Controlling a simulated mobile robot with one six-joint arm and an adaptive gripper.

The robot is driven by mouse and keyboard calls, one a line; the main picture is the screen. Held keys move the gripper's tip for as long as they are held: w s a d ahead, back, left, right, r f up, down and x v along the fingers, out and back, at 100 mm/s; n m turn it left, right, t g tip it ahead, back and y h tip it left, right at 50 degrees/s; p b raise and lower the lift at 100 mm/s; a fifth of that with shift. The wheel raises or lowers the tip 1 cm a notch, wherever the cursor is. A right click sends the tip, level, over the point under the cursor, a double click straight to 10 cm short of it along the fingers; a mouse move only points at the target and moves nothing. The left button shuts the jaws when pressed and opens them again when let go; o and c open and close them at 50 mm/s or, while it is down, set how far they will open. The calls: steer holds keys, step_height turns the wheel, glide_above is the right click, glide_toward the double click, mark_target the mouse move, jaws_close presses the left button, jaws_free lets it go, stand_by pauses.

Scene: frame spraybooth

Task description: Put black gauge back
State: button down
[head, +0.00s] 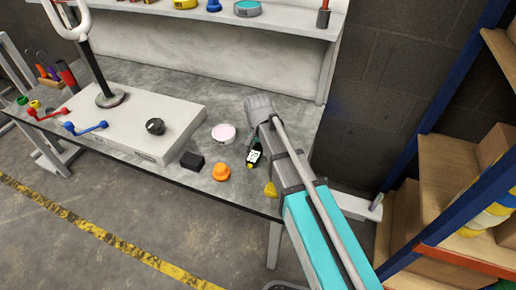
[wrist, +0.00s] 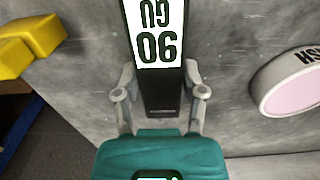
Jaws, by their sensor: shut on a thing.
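The black gauge (head: 254,156) is a dark, slim body with a white face bearing black characters. It shows large in the wrist view (wrist: 155,35), with its label upside down. My gripper (wrist: 160,82) is shut on its dark lower end, one finger on each side. In the head view the gauge is at the right end of the grey bench, below the end of my arm. I cannot tell whether it touches the bench top. My arm hides part of the gripper in the head view.
A round white tin with a pink face (head: 223,133) stands left of the gauge. A black block (head: 192,160), an orange knob-like piece (head: 221,172) and a yellow piece (head: 270,189) lie near the bench's front edge. A white base plate (head: 135,122) fills the left. A shelf (head: 270,22) runs behind.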

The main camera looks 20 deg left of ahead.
steer(key=shift+f, duration=0.35)
steer(key=shift+c, duration=0.4)
jaws_free()
steer(key=shift+r, duration=0.15)
step_height(320, 180, up, 8)
steer(key=p, duration=0.7)
steer(key=shift+p, duration=0.35)
steer(key=w+d+r+p, duration=0.1)
steer(key=d+r+p, duration=0.1)
steer(key=r+p, duration=0.9)
steer(key=w+d+r+m+p, duration=0.1)
steer(key=w+d+r+p, duration=0.1)
steer(key=r+p, duration=0.9)
stand_by(0.3)
stand_by(0.7)
